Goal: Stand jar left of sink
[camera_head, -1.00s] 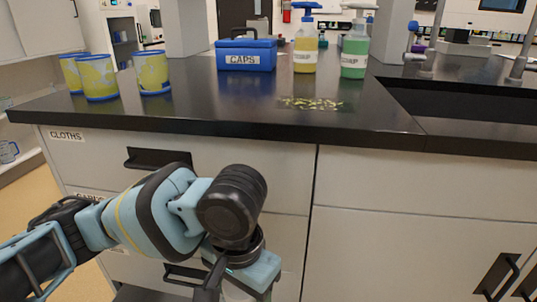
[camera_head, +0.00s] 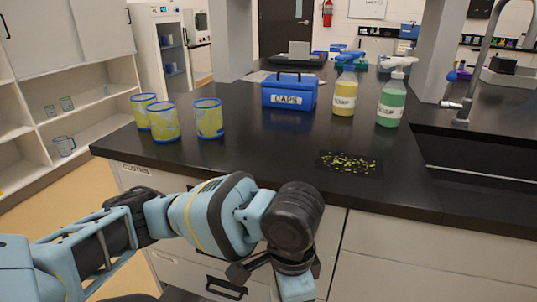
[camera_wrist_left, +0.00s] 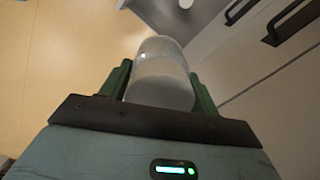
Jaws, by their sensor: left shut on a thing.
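The jar (camera_wrist_left: 163,85) is a clear, rounded vessel with a pale lower part in the left wrist view. My left gripper (camera_wrist_left: 160,74) is shut on it, with a green finger on each side. In the head view my left wrist hangs in front of the drawers, below the counter edge; its fingers and the jar are cut off or hidden there. The dark sink (camera_head: 480,160) is set into the black counter (camera_head: 250,160) at the right. My right gripper is not in view.
Several yellow-and-blue cups (camera_head: 209,119) stand at the counter's left end. A blue CAPS box (camera_head: 289,93), a yellow soap bottle (camera_head: 344,95) and a green soap bottle (camera_head: 391,103) stand behind. A dark mat (camera_head: 330,168) with yellow-green bits lies left of the sink. Bare counter lies left of the mat.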

